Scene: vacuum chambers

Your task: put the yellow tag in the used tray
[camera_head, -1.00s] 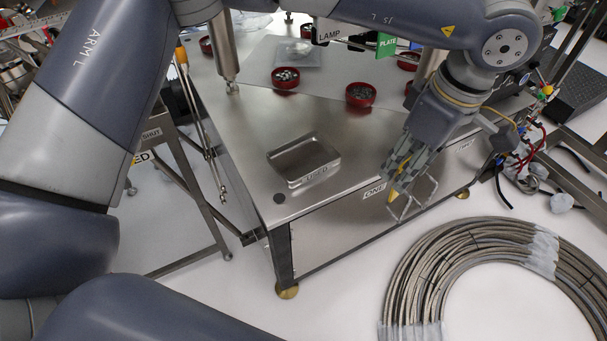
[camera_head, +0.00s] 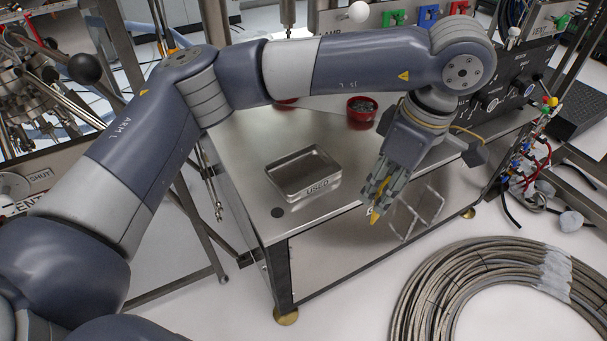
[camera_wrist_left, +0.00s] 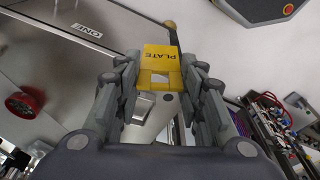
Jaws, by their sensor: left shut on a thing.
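The yellow tag (camera_wrist_left: 161,62), lettered "PLATE", is between the fingers of my left gripper (camera_wrist_left: 160,80) in the left wrist view. In the head view the left gripper (camera_head: 378,198) points down at the front edge of the steel table, shut on the tag (camera_head: 376,215), of which a small yellow end shows. The used tray (camera_head: 303,173) is a shallow steel tray lettered "USED" on the table top, to the left of the gripper. It looks empty. My right gripper is not in view.
A red bowl (camera_head: 362,108) of small parts stands on the table behind the tray. A coil of hose (camera_head: 480,290) lies on the floor at the right. A control panel with knobs (camera_head: 500,95) stands at the right.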

